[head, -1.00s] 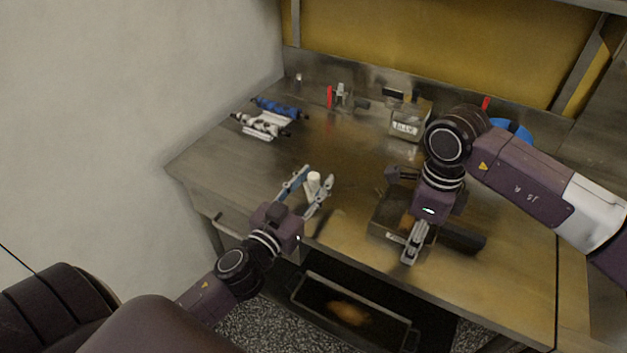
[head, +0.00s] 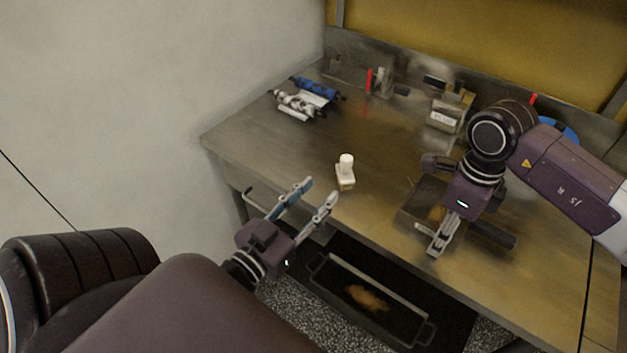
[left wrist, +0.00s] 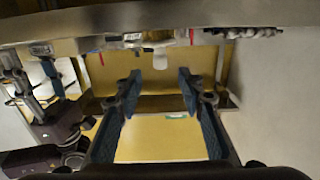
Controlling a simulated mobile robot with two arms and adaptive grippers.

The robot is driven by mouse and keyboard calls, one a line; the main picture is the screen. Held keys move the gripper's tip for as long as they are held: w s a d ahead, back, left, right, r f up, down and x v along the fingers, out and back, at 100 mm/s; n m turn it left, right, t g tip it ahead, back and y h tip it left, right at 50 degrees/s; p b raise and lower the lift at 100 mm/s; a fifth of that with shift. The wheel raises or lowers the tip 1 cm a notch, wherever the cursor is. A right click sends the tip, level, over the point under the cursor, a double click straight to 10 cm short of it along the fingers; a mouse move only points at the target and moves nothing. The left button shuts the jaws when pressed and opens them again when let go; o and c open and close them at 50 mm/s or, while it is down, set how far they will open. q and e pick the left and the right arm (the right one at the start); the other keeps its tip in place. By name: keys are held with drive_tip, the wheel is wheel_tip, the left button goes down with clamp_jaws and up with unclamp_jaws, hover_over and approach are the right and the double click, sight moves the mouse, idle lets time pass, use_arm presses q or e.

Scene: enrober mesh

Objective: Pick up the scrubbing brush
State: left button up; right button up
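A small white block with a round knob on top, which I take for the scrubbing brush (head: 345,173), stands on the steel table (head: 385,160) near its front left edge. Its lower part looks tan. My left gripper (head: 318,190) is open and empty, in front of the table edge, short of the brush. In the left wrist view, the two fingers (left wrist: 160,82) are spread and the white brush (left wrist: 160,60) shows beyond the gap between them. My right gripper (head: 438,248) points down at the front of a dark tray, fingers together; nothing is visible between them.
The dark tray (head: 408,212) with a black handle sits under my right arm. Blue and white rollers (head: 305,97) lie at the back left. A labelled metal box (head: 447,118) stands at the back. A dark bin (head: 365,300) is below the table front. The table around the brush is clear.

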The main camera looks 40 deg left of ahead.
use_arm(q)
drive_tip(key=shift+s, duration=0.25)
drive_tip(key=shift+o, duration=0.5)
